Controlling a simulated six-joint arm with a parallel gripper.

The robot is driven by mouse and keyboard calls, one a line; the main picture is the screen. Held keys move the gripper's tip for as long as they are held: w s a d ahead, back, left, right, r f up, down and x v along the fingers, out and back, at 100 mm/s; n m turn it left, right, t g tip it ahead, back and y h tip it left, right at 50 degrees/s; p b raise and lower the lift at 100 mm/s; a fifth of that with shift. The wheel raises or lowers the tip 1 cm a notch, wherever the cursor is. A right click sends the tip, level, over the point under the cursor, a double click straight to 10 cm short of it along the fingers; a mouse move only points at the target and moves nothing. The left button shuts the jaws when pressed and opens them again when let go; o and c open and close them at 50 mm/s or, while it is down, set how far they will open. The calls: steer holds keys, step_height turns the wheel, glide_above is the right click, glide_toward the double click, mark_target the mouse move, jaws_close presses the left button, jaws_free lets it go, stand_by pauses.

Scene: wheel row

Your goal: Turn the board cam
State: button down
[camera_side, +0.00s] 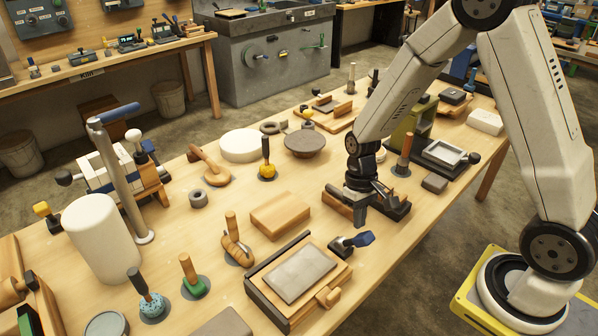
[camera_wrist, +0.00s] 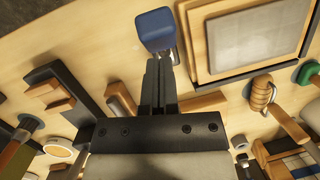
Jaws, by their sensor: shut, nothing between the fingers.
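A wooden board (camera_side: 257,282) with a dark edge strip carries a grey slab (camera_side: 299,272). At its right corner sits a dark lever piece with a blue handle (camera_side: 362,239), which looks like the board cam. In the wrist view the blue handle (camera_wrist: 157,29) is just beyond my fingertips, left of the grey slab (camera_wrist: 238,35). My gripper (camera_side: 362,218) points down, shut and empty, just behind the blue handle in the side view. In the wrist view my gripper (camera_wrist: 158,70) appears close to the handle; whether they touch is unclear. The dark cam body is mostly hidden there.
A wooden block (camera_side: 281,215) lies left of my gripper. A dark-and-wood fixture (camera_side: 393,210) stands right behind it. A rope-wound wooden peg (camera_side: 236,243) and a green-based peg (camera_side: 192,280) stand left of the board. Bare tabletop lies right of the blue handle.

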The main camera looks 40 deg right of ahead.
steer(key=v, duration=1.2)
steer(key=shift+w+d+r, duration=0.15)
steer(key=shift+w+r, duration=0.1)
steer(key=shift+w, duration=0.2)
steer(key=s+a+f+n+t+h, duration=0.1)
steer(key=s+a+f+t, duration=0.2)
steer(key=s+t, duration=0.2)
steer(key=s, duration=0.3)
steer(key=shift+a+f+n+h, duration=0.2)
steer(key=shift+n+h, duration=0.1)
steer(key=shift+n, duration=0.1)
